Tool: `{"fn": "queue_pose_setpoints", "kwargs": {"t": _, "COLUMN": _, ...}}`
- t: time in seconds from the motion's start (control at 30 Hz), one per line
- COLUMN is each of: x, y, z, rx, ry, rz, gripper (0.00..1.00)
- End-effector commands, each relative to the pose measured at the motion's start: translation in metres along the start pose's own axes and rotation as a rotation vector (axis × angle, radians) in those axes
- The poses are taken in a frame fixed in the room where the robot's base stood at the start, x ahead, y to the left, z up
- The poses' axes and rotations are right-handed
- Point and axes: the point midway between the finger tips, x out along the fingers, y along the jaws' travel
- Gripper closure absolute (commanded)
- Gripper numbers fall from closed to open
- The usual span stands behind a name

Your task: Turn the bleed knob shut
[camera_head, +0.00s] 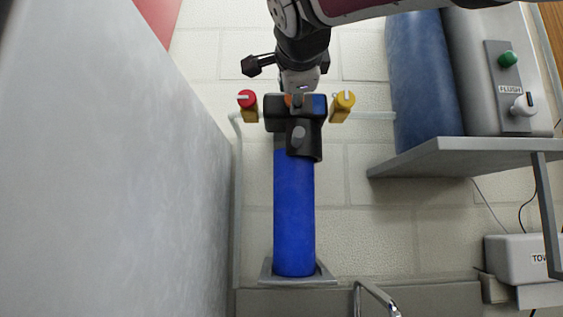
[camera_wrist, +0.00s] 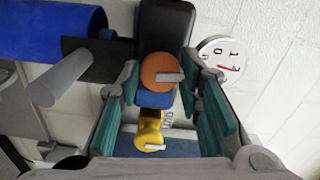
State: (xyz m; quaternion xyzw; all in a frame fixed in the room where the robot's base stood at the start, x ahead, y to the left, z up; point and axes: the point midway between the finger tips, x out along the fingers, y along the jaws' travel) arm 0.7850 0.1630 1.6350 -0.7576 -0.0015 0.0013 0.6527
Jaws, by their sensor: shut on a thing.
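An orange knob (camera_wrist: 160,68), which I take to be the bleed knob, sits on the black head (camera_wrist: 168,22) of a blue cylinder (camera_wrist: 45,32). A light pointer on it points right in the wrist view. My gripper (camera_wrist: 159,84) is shut on this knob, one teal-padded finger on either side. In the head view my gripper (camera_head: 300,88) comes down from above onto the black head (camera_head: 305,135), and the orange knob (camera_head: 289,100) is partly hidden.
A red knob (camera_head: 246,98) and a yellow knob (camera_head: 344,101) flank the head. A round dial (camera_wrist: 222,54) is beside it in the wrist view. A grey panel (camera_head: 110,170) stands left; a shelf (camera_head: 440,150) with a FLUSH box (camera_head: 510,90) is right.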

Motion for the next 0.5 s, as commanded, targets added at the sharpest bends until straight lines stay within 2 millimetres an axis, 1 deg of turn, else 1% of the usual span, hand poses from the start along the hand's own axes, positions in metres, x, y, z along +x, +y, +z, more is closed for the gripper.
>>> {"fn": "queue_pose_setpoints", "kwargs": {"t": 0.23, "x": 0.0002, "y": -0.0001, "z": -0.0009, "rx": 0.115, "ry": 0.002, "rz": 0.0, "gripper": 0.95}}
{"fn": "queue_pose_setpoints", "kwargs": {"t": 0.5, "x": 0.0001, "y": -0.0002, "z": -0.0003, "rx": 0.161, "ry": 0.001, "rz": 0.0, "gripper": 0.95}}
